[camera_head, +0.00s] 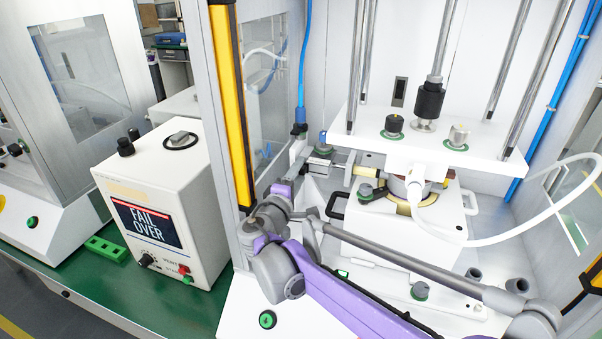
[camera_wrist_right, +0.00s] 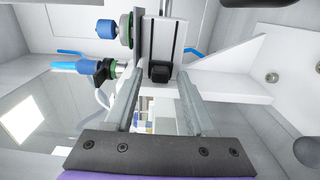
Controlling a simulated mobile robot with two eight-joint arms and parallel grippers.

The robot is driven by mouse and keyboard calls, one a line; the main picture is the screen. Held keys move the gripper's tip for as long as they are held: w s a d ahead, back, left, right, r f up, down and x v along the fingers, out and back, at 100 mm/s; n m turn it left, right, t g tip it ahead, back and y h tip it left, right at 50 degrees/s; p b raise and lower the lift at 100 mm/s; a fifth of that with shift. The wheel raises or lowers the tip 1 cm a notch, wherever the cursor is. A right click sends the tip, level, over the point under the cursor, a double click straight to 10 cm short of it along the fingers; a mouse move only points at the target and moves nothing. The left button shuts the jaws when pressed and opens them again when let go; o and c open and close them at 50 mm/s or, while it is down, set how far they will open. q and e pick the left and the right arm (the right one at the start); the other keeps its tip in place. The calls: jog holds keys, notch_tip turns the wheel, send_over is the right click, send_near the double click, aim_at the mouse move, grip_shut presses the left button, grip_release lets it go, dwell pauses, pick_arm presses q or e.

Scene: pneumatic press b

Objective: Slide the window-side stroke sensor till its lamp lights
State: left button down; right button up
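In the right wrist view, a small black block (camera_wrist_right: 160,73) sits at the lower end of a slotted metal rail (camera_wrist_right: 163,40); it may be the stroke sensor, but I cannot tell for sure. No lit lamp shows on it. My right gripper (camera_wrist_right: 161,90) is open, its two grey fingers apart, with the block between or just beyond their tips. I cannot tell whether they touch it. In the head view, my right gripper (camera_head: 298,157) reaches to the left side of the press, by a small silver cylinder (camera_head: 319,165); the sensor is not clear there. My left gripper is not in view.
The press's white upper plate (camera_head: 480,150) hangs on steel columns right of the gripper. A yellow light-curtain post (camera_head: 230,100) and window (camera_head: 270,90) stand close on the left. A white control box (camera_head: 165,200) reads "FAIL OVER". A blue fitting (camera_wrist_right: 106,29) sits near the fingers.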

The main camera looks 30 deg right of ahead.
grip_shut()
jog(key=shift+s+d, duration=0.15)
jog(key=shift+s, duration=0.05)
dwell(0.6)
jog(key=shift+o, duration=0.5)
grip_release()
